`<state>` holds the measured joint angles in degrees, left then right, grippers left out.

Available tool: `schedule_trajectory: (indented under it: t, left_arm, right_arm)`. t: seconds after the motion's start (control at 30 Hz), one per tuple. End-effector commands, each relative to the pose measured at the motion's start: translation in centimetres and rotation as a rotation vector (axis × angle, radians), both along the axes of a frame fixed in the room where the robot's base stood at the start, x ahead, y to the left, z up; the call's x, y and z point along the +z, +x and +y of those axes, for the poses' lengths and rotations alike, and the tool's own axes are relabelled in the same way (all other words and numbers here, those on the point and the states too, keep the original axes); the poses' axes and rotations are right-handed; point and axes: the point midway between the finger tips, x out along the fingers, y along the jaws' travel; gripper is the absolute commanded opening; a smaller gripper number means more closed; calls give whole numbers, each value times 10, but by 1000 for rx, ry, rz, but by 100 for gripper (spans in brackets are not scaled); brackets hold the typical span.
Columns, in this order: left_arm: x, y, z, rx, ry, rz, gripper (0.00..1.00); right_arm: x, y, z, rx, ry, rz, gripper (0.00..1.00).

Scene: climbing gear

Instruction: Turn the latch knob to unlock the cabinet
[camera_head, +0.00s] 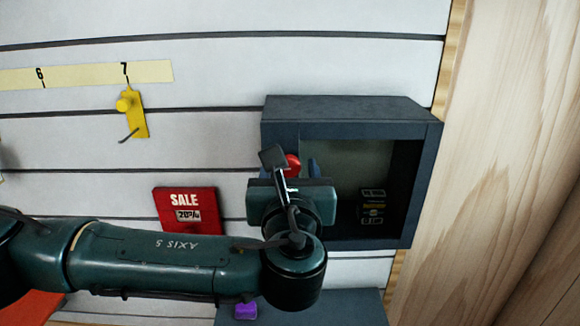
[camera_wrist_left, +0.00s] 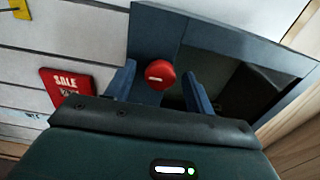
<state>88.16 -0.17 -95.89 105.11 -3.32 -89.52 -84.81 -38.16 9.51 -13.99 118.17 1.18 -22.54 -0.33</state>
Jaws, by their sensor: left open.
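The dark blue-grey cabinet (camera_head: 350,108) is mounted on the slatted wall, with a window in its front. The red round latch knob (camera_head: 293,165) is on the left part of the cabinet front, partly hidden by my left wrist in the head view. In the left wrist view the knob (camera_wrist_left: 160,75) shows a pale slot mark lying nearly level. My left gripper (camera_wrist_left: 159,70) is open, with one blue finger on each side of the knob. Gaps show between the fingers and the knob in that view; I cannot tell the depth between them.
A red sale sign (camera_head: 187,210) hangs left of the cabinet. A yellow tag (camera_head: 132,112) hangs from a peg higher on the left. A wooden panel (camera_head: 510,150) stands to the right. A purple object (camera_head: 245,310) is below my arm.

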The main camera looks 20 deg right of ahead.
Motion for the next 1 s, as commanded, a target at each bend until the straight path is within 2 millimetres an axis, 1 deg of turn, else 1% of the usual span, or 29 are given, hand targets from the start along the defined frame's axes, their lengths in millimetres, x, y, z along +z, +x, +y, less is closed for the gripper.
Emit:
schedule_trajectory:
  t: [0.23,0.27,0.77,0.8,1.0]
  left_arm:
    - [0,1,-1,-1,0,0,54]
    - [0,1,-1,-1,0,0,52]
    - [0,0,0,0,0,0,11]
    - [0,0,0,0,0,0,10]
    - [-1,1,0,0,-18,6,10]
  right_arm:
    - [-1,0,0,-2,-1,1,36]
    - [-1,0,-1,-2,-1,1,36]
    - [-1,0,-1,-3,-1,1,36]
    - [-1,0,-1,-3,-1,1,36]
    - [-3,1,-1,-3,-1,0,36]
